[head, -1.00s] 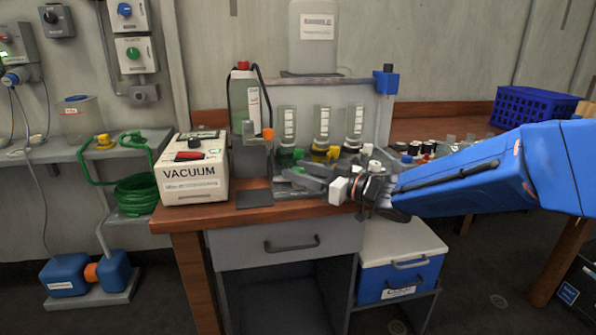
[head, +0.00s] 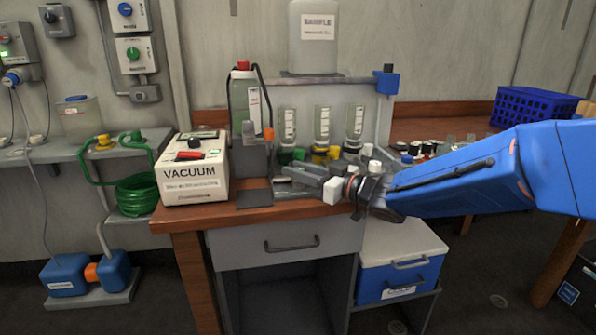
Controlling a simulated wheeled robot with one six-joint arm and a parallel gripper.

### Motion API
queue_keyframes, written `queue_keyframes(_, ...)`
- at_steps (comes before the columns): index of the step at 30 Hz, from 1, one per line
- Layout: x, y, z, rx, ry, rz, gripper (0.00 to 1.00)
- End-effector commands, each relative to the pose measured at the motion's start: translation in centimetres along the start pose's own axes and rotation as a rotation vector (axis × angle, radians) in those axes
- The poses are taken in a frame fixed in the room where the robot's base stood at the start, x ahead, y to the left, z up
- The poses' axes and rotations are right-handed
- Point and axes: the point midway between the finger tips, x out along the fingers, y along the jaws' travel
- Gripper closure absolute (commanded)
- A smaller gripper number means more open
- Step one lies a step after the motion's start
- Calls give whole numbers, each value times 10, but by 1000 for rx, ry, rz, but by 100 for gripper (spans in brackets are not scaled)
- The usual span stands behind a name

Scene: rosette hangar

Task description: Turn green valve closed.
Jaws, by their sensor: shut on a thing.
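The green valve (head: 298,154) is at the base of the left one of three clear, labelled cylinders on the wooden bench. Its handle is small and mostly hidden by my gripper. My gripper (head: 287,172) reaches in from the right, low over the bench top, with its grey fingers pointing left. The fingers are shut on the green valve, just below and in front of its cylinder. The exact contact is too small to see clearly.
A yellow valve (head: 320,150) sits right beside the green one, under the middle cylinder. The white vacuum box (head: 190,185) stands left on the bench. A green bottle (head: 244,100) stands behind. Small capped vials (head: 428,150) lie right, near my arm.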

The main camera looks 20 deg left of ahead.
Motion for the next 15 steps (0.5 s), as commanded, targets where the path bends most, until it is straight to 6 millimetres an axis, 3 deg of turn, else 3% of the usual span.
queue_keyframes(15,0,-2,1,2,-3,236,96)
